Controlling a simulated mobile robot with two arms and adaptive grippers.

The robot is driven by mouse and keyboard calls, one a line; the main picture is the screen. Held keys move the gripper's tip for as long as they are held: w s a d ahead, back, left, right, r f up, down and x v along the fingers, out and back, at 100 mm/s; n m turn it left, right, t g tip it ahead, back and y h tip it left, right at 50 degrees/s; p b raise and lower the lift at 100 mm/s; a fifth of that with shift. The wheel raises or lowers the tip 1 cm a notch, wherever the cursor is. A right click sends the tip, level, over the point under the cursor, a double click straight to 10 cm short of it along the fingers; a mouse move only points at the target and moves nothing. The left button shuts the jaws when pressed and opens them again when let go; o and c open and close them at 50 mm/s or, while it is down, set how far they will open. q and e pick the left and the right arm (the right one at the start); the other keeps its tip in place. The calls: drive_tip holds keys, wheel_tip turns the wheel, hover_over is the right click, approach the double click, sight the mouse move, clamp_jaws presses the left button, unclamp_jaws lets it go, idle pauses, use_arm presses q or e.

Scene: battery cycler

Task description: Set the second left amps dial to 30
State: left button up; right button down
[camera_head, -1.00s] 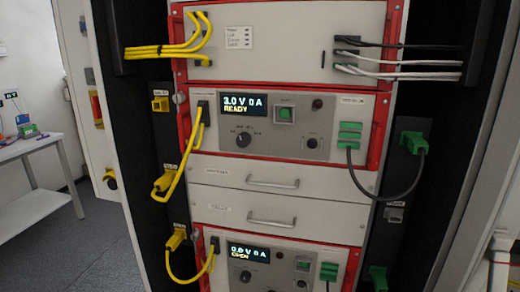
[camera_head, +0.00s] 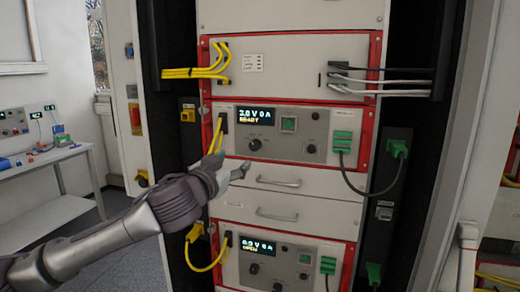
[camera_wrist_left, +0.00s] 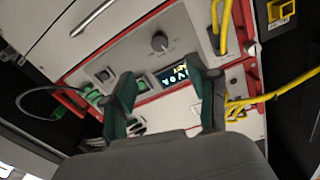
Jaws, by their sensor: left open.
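The upper cycler unit (camera_head: 270,172) has a display (camera_head: 255,116) that reads about 3.0 V 0 A, READY. Below the display is a dark round dial (camera_head: 255,145). In the left wrist view the picture is turned over, and this dial (camera_wrist_left: 160,41) shows beyond the fingertips. Its pointer setting is too small to read. A lower unit has a similar dial (camera_head: 253,268) under a display (camera_head: 258,247) reading OPEN. My left gripper (camera_head: 234,160) is open and empty, just below and left of the upper dial, apart from it. My right gripper is not in view.
Yellow cables (camera_head: 195,72) plug in at the left, and one hangs close to my left gripper. Green plugs (camera_head: 343,142) sit at the right. Drawers with handles (camera_head: 278,183) lie between the units. A white table (camera_head: 40,170) stands at far left.

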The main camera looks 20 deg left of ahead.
use_arm(q)
drive_tip(key=p, duration=0.2)
approach(253, 147)
drive_tip(key=w, duration=0.4)
drive_tip(key=w+p, duration=0.1)
drive_tip(key=w, duration=0.1)
drive_tip(key=w+p, duration=0.1)
drive_tip(key=w, duration=0.1)
drive_tip(key=shift+w+d+r, duration=0.15)
drive_tip(key=shift+w+d, duration=0.1)
drive_tip(key=shift+d, duration=0.15)
drive_tip(key=shift+w, duration=0.4)
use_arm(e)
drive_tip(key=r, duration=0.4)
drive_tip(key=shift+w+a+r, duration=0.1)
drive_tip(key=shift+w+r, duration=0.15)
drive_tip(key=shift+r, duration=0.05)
use_arm(q)
clamp_jaws()
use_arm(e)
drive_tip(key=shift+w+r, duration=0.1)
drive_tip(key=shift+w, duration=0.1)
